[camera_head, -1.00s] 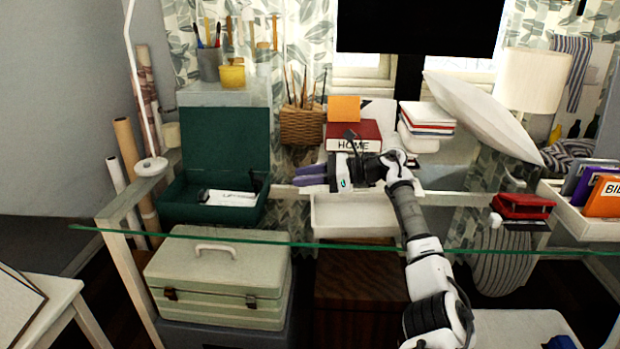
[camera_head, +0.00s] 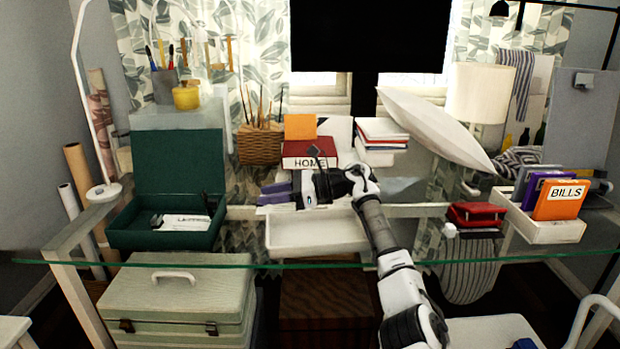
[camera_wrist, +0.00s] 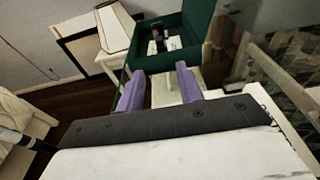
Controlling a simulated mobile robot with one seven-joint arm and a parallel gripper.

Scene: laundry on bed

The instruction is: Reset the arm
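My gripper (camera_head: 275,193) points left above the glass desk, over the back left part of a white tray (camera_head: 315,246). In the wrist view its two purple fingers (camera_wrist: 160,88) stand apart with nothing visible between them. Ahead of them is the open green box (camera_head: 164,224), which also shows in the wrist view (camera_wrist: 199,32). A white labelled item and a dark item lie in the box. My arm reaches up from the lower right and is bent at the wrist.
A red HOME book (camera_head: 309,153) and a wicker basket (camera_head: 259,143) stand behind my gripper. At the right are a red item (camera_head: 475,215) and a white file tray (camera_head: 545,231) with a BILLS folder. A pale case (camera_head: 178,296) sits under the glass.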

